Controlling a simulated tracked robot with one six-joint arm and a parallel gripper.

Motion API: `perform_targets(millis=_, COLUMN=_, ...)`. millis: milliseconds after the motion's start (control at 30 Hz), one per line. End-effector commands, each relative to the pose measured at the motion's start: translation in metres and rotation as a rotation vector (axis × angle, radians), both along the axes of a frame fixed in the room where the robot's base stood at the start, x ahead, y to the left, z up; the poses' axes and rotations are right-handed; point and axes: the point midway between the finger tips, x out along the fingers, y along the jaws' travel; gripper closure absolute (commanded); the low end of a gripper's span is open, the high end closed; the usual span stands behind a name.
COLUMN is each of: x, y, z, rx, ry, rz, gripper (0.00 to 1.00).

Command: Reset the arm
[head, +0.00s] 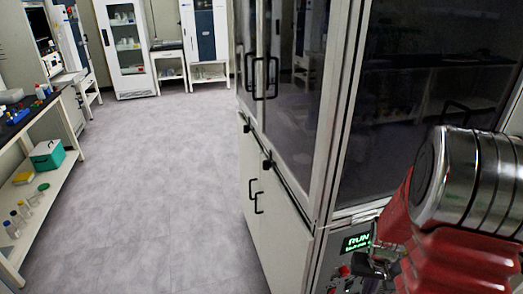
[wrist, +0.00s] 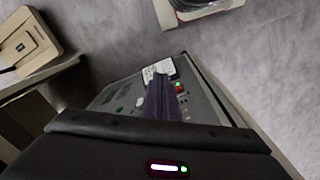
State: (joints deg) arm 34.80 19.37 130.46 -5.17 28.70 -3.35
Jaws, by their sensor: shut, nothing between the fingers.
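My arm, red with a metal joint, reaches in from the right of the head view. My gripper (head: 372,266) is close to the control panel of the tall cabinet, partly hidden by the arm; I cannot tell whether it touches the panel. In the wrist view my gripper (wrist: 159,80) shows as dark, closed fingers, shut and empty, over the grey control panel (wrist: 118,97). A green-lit display (head: 357,242) reading RUN is on that panel in the head view. A red button with a green light (wrist: 179,87) sits beside the fingers in the wrist view.
The freeze dryer cabinet (head: 277,212), with dark glass doors and black handles, fills the right. A bench at the left holds bottles and a teal box (head: 47,155). A white glass-door cabinet (head: 126,50) stands at the back. The grey floor (head: 150,190) between is clear.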

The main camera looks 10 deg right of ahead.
Motion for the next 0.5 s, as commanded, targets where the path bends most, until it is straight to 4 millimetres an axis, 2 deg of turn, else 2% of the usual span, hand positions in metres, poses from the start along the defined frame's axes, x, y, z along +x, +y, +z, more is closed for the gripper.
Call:
perform_targets(millis=100, x=-0.001, y=0.02, z=0.028, rx=0.002, ry=-0.001, rz=0.015, gripper=1.0)
perform_targets(millis=500, x=-0.015, y=0.086, z=0.105, rx=0.009, ry=-0.017, rz=0.077, gripper=1.0)
